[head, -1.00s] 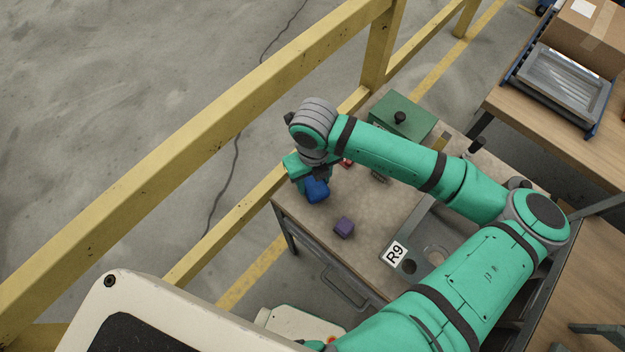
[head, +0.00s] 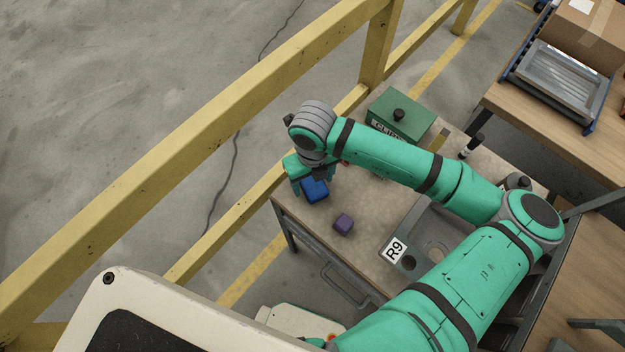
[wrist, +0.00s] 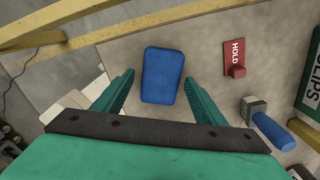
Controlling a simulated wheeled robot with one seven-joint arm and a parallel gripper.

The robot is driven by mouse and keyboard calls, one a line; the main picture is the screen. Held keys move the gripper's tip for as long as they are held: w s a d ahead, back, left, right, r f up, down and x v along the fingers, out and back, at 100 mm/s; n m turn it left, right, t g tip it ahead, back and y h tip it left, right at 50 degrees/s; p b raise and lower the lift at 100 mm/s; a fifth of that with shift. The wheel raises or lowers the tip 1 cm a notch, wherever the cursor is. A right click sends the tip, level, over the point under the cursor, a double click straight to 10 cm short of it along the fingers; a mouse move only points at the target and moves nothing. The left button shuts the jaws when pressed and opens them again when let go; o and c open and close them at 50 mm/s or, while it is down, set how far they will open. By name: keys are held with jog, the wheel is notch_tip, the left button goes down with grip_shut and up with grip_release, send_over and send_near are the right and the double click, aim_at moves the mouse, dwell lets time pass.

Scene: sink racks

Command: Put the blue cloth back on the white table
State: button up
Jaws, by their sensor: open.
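The blue cloth (head: 314,191) looks like a folded, rounded rectangular pad. It lies flat near the left corner of the pale beige-grey table top (head: 375,225), which has an R9 label and a sink. In the wrist view the cloth (wrist: 163,75) shows whole, between and just beyond my fingertips. My gripper (wrist: 160,79) is open, with a visible gap on each side of the cloth. In the head view my gripper (head: 306,178) is right over the cloth and hides part of it. I cannot tell the exact height of the fingertips above the table.
A green clips box (head: 400,115) stands at the back. A red HOLD tag (wrist: 235,52) and a blue-handled tool (wrist: 272,130) lie right of the cloth. A yellow rail (head: 230,208) runs close along the left.

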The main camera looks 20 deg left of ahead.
aim_at(313, 183)
notch_tip(313, 183, up, 12)
jog(key=shift+f, duration=0.15)
dwell(0.8)
